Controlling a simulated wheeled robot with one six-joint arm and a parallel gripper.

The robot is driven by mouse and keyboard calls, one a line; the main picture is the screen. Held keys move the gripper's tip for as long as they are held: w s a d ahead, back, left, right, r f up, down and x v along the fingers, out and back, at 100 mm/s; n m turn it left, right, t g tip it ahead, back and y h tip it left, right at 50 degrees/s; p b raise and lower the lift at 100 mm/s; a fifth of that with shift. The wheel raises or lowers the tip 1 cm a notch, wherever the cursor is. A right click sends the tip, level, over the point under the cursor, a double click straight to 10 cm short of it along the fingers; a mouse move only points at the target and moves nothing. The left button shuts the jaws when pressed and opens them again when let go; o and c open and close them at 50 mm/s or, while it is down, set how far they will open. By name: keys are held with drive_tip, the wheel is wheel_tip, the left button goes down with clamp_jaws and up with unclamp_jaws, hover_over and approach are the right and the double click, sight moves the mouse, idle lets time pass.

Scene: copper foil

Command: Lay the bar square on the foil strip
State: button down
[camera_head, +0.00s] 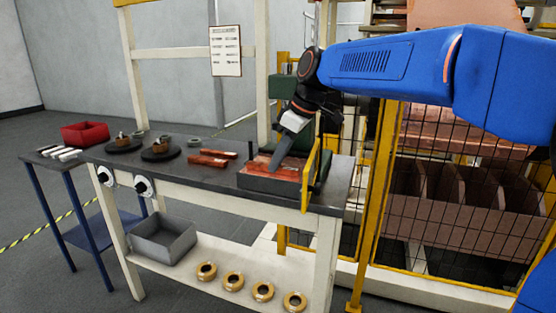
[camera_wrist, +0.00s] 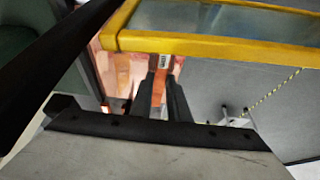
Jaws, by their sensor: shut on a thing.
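My gripper (camera_head: 284,153) reaches down over a grey-sided fixture (camera_head: 268,186) near the right end of the bench. A shiny copper surface that looks like the foil strip (camera_head: 262,166) lies on top of the fixture; it also shows in the wrist view (camera_wrist: 108,72). In the wrist view my gripper (camera_wrist: 165,92) is shut on an orange-brown bar (camera_wrist: 158,88), with a small pale label at its far end. The bar's far end is close to the foil; I cannot tell whether they touch or how square it is. In the head view the bar is not distinct.
A yellow guard frame (camera_head: 320,170) stands close right of the fixture and crosses the wrist view (camera_wrist: 215,45). Copper-coloured bars (camera_head: 211,158) lie left of the fixture. Dark round plates (camera_head: 160,153) and a red bin (camera_head: 85,134) are farther left. A mesh fence (camera_head: 455,190) stands right.

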drive_tip(key=c, duration=1.7)
unclamp_jaws()
drive_tip(key=v, duration=1.2)
drive_tip(key=shift+r, duration=0.1)
drive_tip(key=shift+s, duration=0.1)
